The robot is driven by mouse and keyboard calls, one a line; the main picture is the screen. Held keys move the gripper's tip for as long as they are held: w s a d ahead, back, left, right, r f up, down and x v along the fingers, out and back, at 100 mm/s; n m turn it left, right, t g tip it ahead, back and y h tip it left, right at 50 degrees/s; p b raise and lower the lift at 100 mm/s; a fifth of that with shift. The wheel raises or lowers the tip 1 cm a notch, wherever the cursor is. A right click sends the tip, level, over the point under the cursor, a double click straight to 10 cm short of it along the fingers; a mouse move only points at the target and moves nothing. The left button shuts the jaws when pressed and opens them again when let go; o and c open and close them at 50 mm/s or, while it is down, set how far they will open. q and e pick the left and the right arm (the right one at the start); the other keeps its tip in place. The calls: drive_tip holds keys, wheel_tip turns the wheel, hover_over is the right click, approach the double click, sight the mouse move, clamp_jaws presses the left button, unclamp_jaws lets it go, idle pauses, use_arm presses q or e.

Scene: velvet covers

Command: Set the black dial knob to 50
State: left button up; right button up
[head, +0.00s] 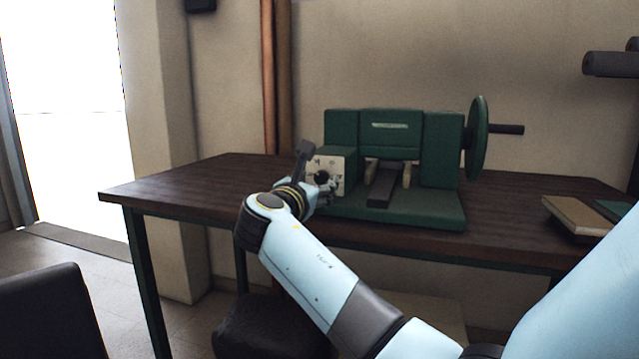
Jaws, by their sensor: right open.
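The black dial knob (322,177) sits on a pale dial plate (339,167) on the left front of a green machine (390,133). My right gripper (318,172) is open at the dial, its dark fingers in front of the plate and close around the knob. Whether the fingers touch the knob cannot be told. The gripper and wrist hide part of the plate, and the dial markings are too small to read. My left gripper is out of view.
The machine stands on a dark wooden table (190,186) and has a green handwheel (479,138) on its right. A tan book-like block (572,217) lies at the table's right. A dark seat (272,326) is below the table. The table's left part is clear.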

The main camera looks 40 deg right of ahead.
sight(320, 179)
drive_tip(key=shift+x, duration=1.55)
clamp_jaws()
